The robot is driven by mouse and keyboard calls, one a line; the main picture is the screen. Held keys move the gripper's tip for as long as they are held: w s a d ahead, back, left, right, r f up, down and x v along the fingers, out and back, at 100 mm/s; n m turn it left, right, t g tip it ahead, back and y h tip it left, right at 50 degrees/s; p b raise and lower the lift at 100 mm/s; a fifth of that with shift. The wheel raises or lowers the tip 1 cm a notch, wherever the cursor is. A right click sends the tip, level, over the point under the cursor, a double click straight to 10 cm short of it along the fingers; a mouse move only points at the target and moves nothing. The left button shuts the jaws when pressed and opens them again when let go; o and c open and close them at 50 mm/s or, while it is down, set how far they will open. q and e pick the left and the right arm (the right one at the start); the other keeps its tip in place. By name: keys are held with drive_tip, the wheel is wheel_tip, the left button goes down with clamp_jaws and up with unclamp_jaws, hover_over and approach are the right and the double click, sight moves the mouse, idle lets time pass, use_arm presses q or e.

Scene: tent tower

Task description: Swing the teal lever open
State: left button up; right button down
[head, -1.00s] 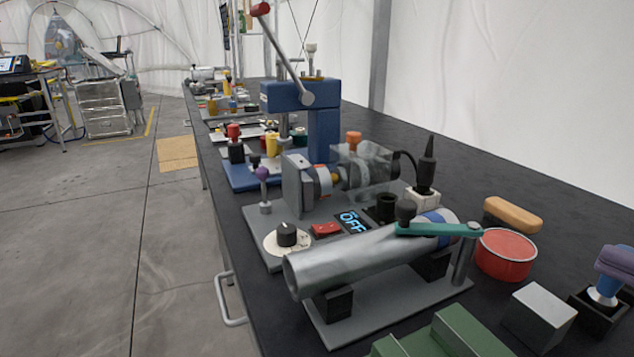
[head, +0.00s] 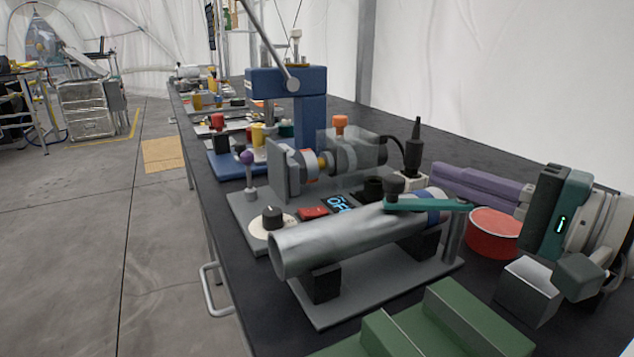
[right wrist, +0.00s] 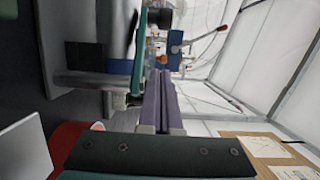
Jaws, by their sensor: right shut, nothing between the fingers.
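The teal lever (head: 428,205) lies across the top of the right end of a grey metal tube (head: 345,237). A black knob (head: 394,188) is at its left end, and its right end sits over a grey post (head: 454,238). My right gripper (head: 437,174) is shut and empty. Its purple fingers point left, behind and above the lever in the head view, with no clear contact. In the right wrist view the shut fingers (right wrist: 161,76) are beside the teal lever (right wrist: 139,52). My left gripper is not in view.
A red round tin (head: 495,232) and a grey block (head: 528,290) stand just below my right gripper. A green stepped block (head: 450,318) is at the front. A blue press (head: 310,118) and a motor fixture stand farther back. Open floor lies left.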

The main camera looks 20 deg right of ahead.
sight(420, 199)
drive_tip(key=x, duration=0.3)
drive_tip(key=shift+w+a+b, duration=0.1)
drive_tip(key=shift+w+b, duration=0.2)
drive_tip(key=shift+s+a+p, duration=0.5)
drive_tip(key=shift+s+a, duration=0.45)
drive_tip(key=shift+a, duration=0.25)
drive_tip(key=shift+s+a, duration=0.3)
drive_tip(key=shift+a, duration=0.1)
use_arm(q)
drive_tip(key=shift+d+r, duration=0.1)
use_arm(e)
drive_tip(key=shift+s, duration=0.1)
